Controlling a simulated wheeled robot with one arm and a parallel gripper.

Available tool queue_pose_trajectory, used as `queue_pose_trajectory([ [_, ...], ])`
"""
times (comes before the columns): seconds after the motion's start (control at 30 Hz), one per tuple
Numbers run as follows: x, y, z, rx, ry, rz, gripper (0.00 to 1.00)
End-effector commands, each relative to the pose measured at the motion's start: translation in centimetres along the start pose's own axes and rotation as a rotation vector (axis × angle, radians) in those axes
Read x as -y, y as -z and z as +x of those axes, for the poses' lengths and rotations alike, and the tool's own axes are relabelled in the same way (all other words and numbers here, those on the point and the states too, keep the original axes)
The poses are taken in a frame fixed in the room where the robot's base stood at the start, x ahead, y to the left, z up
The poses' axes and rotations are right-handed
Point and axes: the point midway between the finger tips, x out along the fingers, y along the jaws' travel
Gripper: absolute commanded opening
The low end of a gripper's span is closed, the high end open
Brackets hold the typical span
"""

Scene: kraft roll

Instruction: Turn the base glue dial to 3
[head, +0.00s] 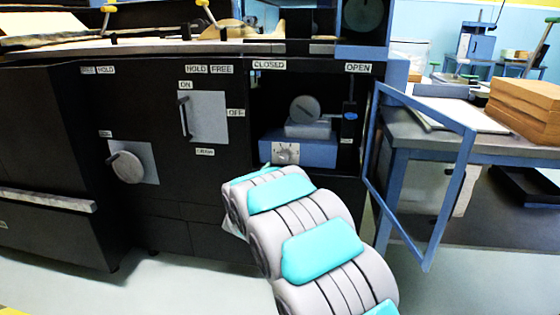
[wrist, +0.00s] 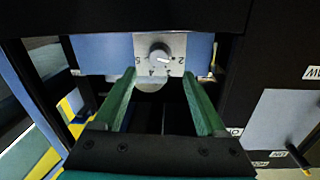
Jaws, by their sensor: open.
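The glue dial (wrist: 158,52) is a small round grey knob on a pale plate (wrist: 146,42) with numerals around it. The plate is on the front of a blue box (wrist: 100,52). A white mark on the knob points right in the wrist view, seemingly toward the 2; the 4 is below and a numeral like 5 is at left. In the head view the dial (head: 286,154) sits low inside the open compartment. My gripper (wrist: 161,80) is open, its green fingers apart on either side of the dial and short of it, with nothing between them. My arm hides the gripper in the head view.
The blue-framed door (head: 468,150) stands open to the right of the compartment. A grey round part (head: 305,109) sits above the blue box. Dark panels with other dials and levers (head: 127,167) are at left. A workbench with brown boxes (head: 525,105) is at right.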

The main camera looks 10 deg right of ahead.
Motion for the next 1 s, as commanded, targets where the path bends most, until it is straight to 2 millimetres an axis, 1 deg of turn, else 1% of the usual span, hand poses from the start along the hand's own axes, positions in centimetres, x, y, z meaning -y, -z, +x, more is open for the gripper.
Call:
queue_pose_trajectory([
  [0.17, -0.2, 0.0, 1.0, -0.018, -0.013, -0.003, 0.74],
  [0.5, -0.2, 0.1, 5.7, -0.018, -0.011, -0.001, 0.74],
  [0.6, -0.2, 0.1, 6.7, -0.015, -0.011, -0.002, 0.74],
  [0.8, -0.1, 0.2, 7.8, -0.016, -0.008, -0.001, 0.74],
  [1.0, -0.1, 0.2, 7.9, -0.015, -0.008, -0.001, 0.74],
])
